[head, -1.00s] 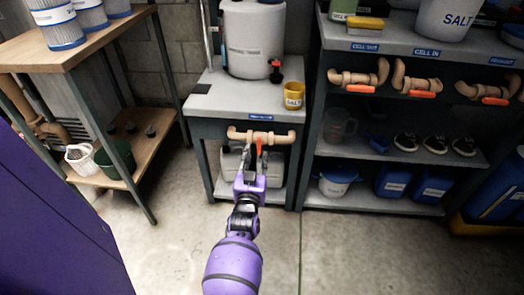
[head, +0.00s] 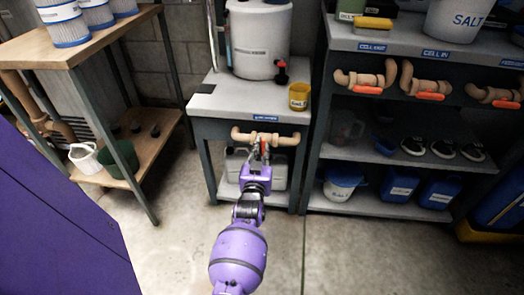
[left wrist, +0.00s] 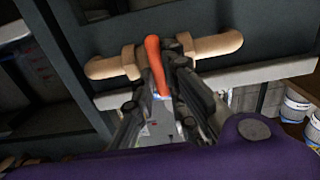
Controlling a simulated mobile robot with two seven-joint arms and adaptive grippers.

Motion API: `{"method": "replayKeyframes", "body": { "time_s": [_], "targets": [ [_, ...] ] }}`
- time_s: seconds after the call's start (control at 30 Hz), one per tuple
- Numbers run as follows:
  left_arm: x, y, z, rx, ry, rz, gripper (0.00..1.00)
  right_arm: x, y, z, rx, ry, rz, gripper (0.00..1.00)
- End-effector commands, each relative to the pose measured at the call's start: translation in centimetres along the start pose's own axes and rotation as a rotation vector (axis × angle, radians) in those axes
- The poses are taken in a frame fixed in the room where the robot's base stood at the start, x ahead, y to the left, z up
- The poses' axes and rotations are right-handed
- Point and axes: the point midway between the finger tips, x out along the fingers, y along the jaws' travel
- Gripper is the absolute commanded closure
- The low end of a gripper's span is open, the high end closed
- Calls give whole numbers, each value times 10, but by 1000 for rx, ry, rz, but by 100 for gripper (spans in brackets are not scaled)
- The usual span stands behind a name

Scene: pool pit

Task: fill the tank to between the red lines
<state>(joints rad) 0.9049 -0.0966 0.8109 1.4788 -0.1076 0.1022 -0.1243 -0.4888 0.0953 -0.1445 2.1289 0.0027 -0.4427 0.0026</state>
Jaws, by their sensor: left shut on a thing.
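A white cylindrical tank (head: 258,45) stands on a grey bench (head: 232,102); I cannot make out red lines on it. Below the bench top's blue label runs a tan pipe with a valve (head: 288,139), also in the left wrist view (left wrist: 215,45). Its orange handle (left wrist: 155,62) hangs down from the pipe. My left gripper (head: 262,155) is shut on this handle, with a finger on each side of it in the left wrist view. The fingers hide part of the handle and valve body. My right gripper is not in view.
A yellow cup (head: 299,96) stands at the bench's right edge. The right shelf (head: 400,60) carries more orange-handled valves (head: 430,90) and a salt bucket (head: 458,22). A wooden table (head: 65,50) with filter cartridges stands left. The floor in front is clear.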

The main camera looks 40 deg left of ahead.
Motion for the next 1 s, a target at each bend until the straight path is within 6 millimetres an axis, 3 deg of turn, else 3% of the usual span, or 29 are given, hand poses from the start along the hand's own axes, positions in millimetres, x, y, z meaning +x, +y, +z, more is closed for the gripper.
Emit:
{"method": "replayKeyframes", "body": {
  "time_s": [0.27,1.0],
  "targets": [
    [0,0,-1,-47,1,0,100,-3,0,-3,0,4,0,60],
    [-1,-4,1,-498,-2,0,100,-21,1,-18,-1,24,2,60]
  ]
}}
